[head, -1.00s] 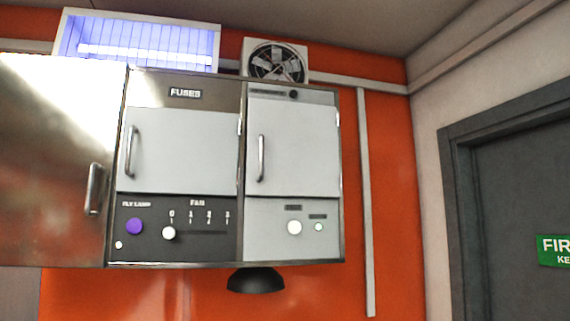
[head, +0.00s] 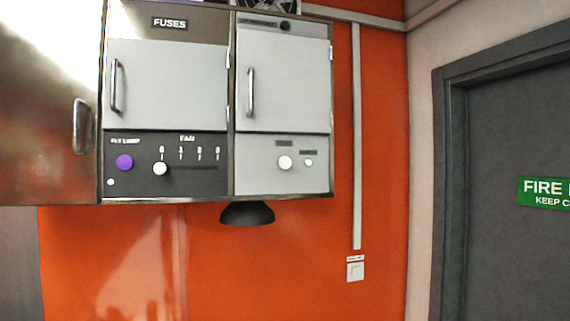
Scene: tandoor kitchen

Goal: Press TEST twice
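A wall cabinet with control panels hangs on the orange wall in the head view. Its right light-grey panel (head: 256,178) carries a large white round button (head: 285,162) under a small dark label. A smaller pale greenish round light or button (head: 309,162) sits to its right, also under a small label. Neither of my grippers is in view.
The dark left panel has a purple FLY LAMP button (head: 124,162) and a FAN slider knob (head: 160,168) at 0. Handled doors (head: 168,85) above are shut. A black dome (head: 247,213) hangs below. A wall switch (head: 355,269) and grey door (head: 520,255) are at right.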

